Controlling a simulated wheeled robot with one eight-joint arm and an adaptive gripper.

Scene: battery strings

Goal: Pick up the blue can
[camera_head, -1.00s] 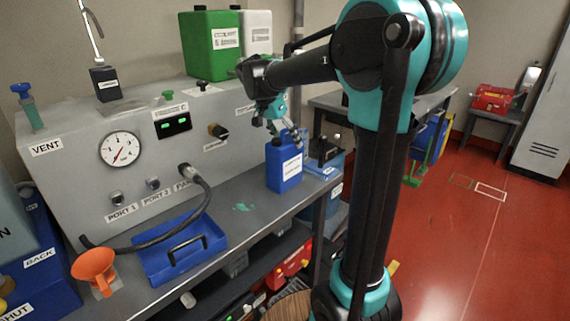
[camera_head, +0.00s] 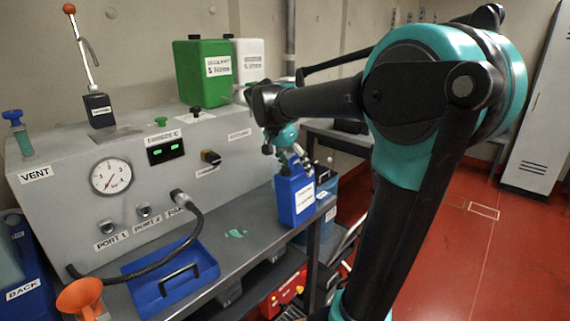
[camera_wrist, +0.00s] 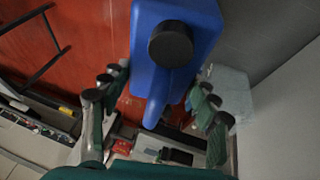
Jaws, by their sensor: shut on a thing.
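The blue can (camera_head: 296,196) has a white label and is at the right end of the grey bench, in the head view. My gripper (camera_head: 287,155) is above it with its fingers around the can's top. In the wrist view the blue can (camera_wrist: 178,50) with its black cap and handle is between the fingers of my gripper (camera_wrist: 158,112). The gripper is shut on the can. Whether the can's base is clear of the bench cannot be told for sure.
A green can (camera_head: 203,75) and a white can (camera_head: 248,62) stand on the grey panel (camera_head: 75,180). A blue tray (camera_head: 172,272), a black hose and an orange funnel (camera_head: 80,297) are on the bench's left. Red floor lies to the right.

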